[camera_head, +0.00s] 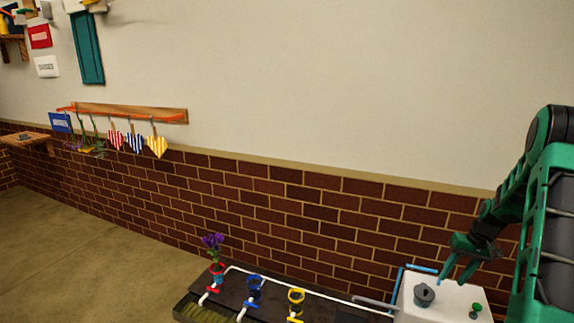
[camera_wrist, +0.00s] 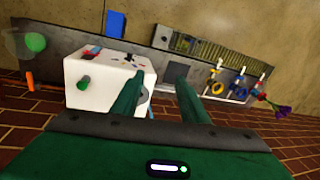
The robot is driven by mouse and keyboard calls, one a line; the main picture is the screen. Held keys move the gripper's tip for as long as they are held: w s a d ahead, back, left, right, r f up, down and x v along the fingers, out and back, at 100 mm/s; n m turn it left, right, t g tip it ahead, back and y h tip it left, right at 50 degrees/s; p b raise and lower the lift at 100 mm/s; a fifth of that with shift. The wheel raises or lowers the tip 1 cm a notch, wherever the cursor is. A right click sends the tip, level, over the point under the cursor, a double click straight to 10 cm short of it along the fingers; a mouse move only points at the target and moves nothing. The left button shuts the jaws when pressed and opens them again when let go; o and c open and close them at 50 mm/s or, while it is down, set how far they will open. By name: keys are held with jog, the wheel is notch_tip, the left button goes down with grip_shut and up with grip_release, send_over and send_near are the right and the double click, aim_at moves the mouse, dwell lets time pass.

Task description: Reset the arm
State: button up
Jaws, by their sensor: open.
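My arm is green and black and stands at the right of the head view. My gripper (camera_head: 462,258) is open and empty, with its two green fingers pointing down above a white box. In the wrist view my gripper (camera_wrist: 160,97) shows its two fingers apart with nothing between them. The white box (camera_head: 445,300) carries a grey round knob or pot (camera_head: 424,294) and a small green knob (camera_head: 477,307). The white box also shows in the wrist view (camera_wrist: 110,85), left of the fingers.
A dark bench (camera_head: 262,295) runs along the brick wall with white pipes and red, blue and yellow ring holders. Purple flowers (camera_head: 213,242) stand in the red ring (camera_head: 217,268). Heart-shaped tags (camera_head: 135,142) hang from a wall rail (camera_head: 130,112). The floor at left is clear.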

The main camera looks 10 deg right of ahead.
jog(key=s+a+r+g+h, duration=0.1)
jog(key=s+a+r, duration=0.55)
jog(key=r, duration=0.25)
jog(key=s+a+r+h, duration=0.1)
jog(key=s+a+r, duration=0.55)
jog(key=r, duration=0.25)
jog(key=s+a+r, duration=0.2)
jog(key=s+a, duration=0.4)
jog(key=s, duration=0.3)
jog(key=s+a+r+m, duration=0.1)
jog(key=s+a+r, duration=0.1)
jog(key=s+a, duration=0.4)
jog(key=s, duration=0.3)
jog(key=shift+s+m, duration=0.3)
jog(key=shift+s, duration=0.05)
